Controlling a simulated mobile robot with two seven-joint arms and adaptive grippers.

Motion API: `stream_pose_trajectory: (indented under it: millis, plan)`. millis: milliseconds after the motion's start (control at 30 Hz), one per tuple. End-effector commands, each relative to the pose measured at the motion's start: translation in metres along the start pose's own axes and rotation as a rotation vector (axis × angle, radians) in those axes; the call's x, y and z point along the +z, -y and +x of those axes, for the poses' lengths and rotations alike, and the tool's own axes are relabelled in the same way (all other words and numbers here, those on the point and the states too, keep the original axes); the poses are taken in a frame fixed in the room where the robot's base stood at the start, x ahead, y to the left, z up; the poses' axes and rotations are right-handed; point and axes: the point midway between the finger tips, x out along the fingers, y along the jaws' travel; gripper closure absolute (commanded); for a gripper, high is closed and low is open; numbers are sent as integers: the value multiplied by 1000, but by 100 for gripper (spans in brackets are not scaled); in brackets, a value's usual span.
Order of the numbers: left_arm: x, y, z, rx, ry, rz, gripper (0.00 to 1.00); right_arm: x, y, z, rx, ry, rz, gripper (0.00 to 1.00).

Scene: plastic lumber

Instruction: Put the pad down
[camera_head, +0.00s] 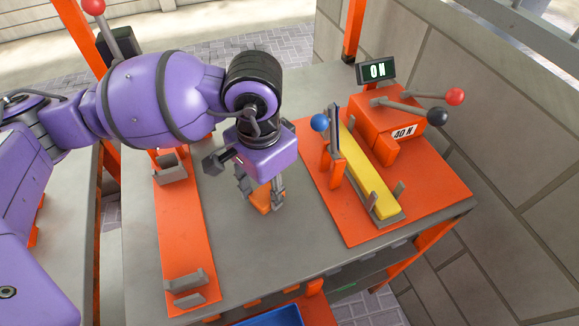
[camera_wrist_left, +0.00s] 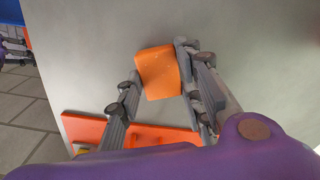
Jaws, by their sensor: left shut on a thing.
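The pad is an orange block (camera_wrist_left: 158,73) between the fingers of my left gripper (camera_wrist_left: 158,90) in the left wrist view. In the head view the pad (camera_head: 263,198) shows below the purple wrist, between the fingertips of my left gripper (camera_head: 262,190). The fingers are shut on it. The pad is over the bare grey table top (camera_head: 240,250), between the two orange plates. I cannot tell whether it touches the table. My right gripper is not in view.
An orange plate (camera_head: 182,230) with grey brackets lies to the left. To the right, another orange plate (camera_head: 430,195) carries a yellow bar (camera_head: 365,172), a blue-knobbed lever (camera_head: 319,122) and an orange box with levers (camera_head: 390,115). A display (camera_head: 376,71) reads "0 N". A blue bin (camera_head: 275,317) sits below the front edge.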

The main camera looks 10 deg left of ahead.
Motion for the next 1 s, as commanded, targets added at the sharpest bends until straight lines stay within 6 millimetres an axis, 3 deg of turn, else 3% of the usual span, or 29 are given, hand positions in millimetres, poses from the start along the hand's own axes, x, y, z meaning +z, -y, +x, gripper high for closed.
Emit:
stream_pose_trajectory:
  millis: [200, 233, 367, 767, 1000]
  plan:
    - [1, 0, 6, 2, 3, -1, 92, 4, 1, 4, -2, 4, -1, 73]
    - [1, 0, 5, 1, 3, -1, 63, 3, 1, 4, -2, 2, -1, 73]
    - [1, 0, 4, 1, 2, -1, 47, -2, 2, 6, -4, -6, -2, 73]
    - [0, 0, -2, 0, 0, -1, 47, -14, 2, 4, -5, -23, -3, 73]
    - [-1, 0, -46, -2, -5, 0, 47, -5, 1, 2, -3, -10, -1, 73]
